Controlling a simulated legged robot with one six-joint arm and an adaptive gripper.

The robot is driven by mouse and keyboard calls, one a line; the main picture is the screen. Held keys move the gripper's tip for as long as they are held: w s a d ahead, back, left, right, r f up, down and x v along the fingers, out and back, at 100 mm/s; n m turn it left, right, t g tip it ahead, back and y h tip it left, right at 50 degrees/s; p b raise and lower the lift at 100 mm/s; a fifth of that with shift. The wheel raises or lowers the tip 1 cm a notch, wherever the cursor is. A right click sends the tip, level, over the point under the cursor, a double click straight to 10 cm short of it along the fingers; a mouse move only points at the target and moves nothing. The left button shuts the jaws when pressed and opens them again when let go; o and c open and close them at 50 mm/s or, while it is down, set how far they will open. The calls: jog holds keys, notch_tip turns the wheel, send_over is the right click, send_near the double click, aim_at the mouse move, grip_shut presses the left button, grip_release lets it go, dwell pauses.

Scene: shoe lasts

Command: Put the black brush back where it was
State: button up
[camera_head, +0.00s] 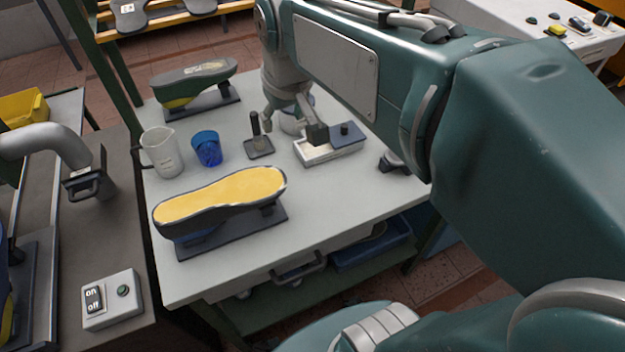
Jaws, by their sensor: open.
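My gripper (292,125) is over the far middle of the light grey table (330,205), with its fingers spread apart. An upright dark handle (255,124) on a flat square base (259,148) stands just left of the gripper; I cannot tell whether this is the black brush or a holder. A whitish round container (290,122) is partly hidden behind the gripper. I see nothing held between the fingers.
A yellow-soled shoe last (222,198) lies on a dark stand at the front, and a grey-green one (193,84) at the back. A clear beaker (161,152) and blue cup (207,148) stand left. A dark object (390,163) sits beside my arm. The front right tabletop is clear.

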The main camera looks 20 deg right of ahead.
jog(key=s+f+m+t, duration=0.1)
jog(key=s+f, duration=0.4)
jog(key=s, duration=0.7)
jog(key=shift+s+t, duration=0.15)
jog(key=shift+t, duration=0.25)
jog(key=shift+s+d, duration=0.1)
